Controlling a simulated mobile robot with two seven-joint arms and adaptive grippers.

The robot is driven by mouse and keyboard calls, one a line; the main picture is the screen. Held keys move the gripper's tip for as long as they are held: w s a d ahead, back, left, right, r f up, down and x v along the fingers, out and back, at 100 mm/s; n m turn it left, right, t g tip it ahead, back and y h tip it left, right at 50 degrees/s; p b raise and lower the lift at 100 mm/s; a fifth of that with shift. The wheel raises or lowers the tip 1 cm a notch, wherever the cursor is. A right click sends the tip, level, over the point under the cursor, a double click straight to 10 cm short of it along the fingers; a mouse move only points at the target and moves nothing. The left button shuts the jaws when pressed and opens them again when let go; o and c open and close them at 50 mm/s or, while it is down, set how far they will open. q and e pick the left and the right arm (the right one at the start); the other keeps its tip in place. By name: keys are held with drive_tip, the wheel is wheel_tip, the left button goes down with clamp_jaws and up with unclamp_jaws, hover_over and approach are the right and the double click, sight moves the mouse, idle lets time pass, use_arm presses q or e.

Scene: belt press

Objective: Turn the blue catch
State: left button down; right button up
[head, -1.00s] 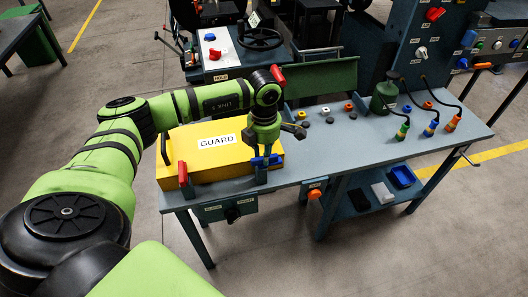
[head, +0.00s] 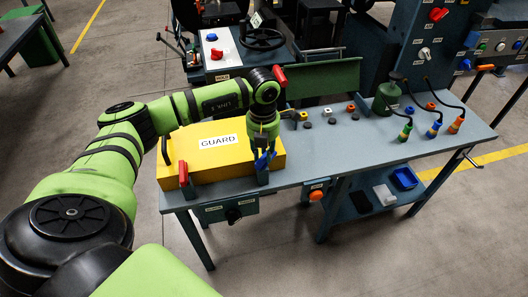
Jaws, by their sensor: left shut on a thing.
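The blue catch (head: 262,161) sits on a small grey post at the right front corner of the yellow guard (head: 205,165) and now stands at a slant. The guard is down on the bench and bears a "GUARD" label. My left gripper (head: 264,153) comes down from above and is shut on the blue catch, hiding part of it. My right gripper is not in view.
A red catch or handle (head: 183,173) stands at the guard's left front. A control box (head: 231,208) hangs below the front edge.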

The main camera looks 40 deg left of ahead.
use_arm(q)
drive_tip(key=n, duration=0.4)
drive_tip(key=shift+s+a+n, duration=0.15)
drive_tip(key=shift+a+n, duration=0.05)
drive_tip(key=shift+n, duration=0.1)
drive_tip(key=shift+s+a+n+p, duration=0.1)
drive_tip(key=shift+n+p, duration=0.1)
drive_tip(key=shift+n, duration=1.05)
drive_tip(key=shift+s+n+p, duration=0.1)
drive_tip(key=shift+n+p, duration=0.05)
drive_tip(key=shift+n, duration=1.1)
drive_tip(key=c, duration=1)
unclamp_jaws()
drive_tip(key=shift+c, duration=0.2)
wheel_tip(320, 180, up, 12)
